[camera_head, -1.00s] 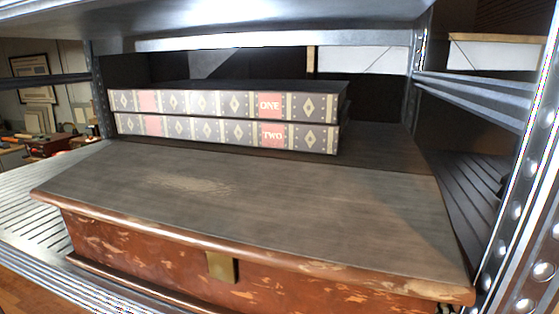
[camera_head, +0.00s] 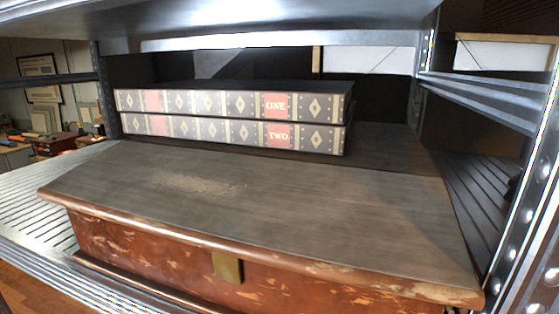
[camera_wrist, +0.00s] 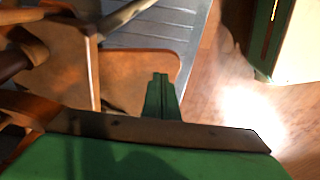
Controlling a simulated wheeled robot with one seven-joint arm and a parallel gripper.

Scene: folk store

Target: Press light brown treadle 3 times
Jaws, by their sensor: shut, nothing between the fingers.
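My gripper (camera_wrist: 161,88) shows in the wrist view as two narrow dark green fingers, shut together with nothing between them. Beyond and around the fingers is a light brown flat panel with rounded corners (camera_wrist: 140,72). Another brown panel (camera_wrist: 62,55) stands to its left. I cannot tell for sure whether either is the light brown treadle, or whether the fingertips touch a panel. No treadle and no gripper show in the head view.
The head view faces a metal shelf with a wooden chest (camera_head: 260,205) and two stacked boxes like books (camera_head: 230,120). A metal post (camera_head: 530,200) stands at right. In the wrist view, a grey slatted surface (camera_wrist: 160,28) lies behind the panels, with open wooden floor (camera_wrist: 235,95) at right.

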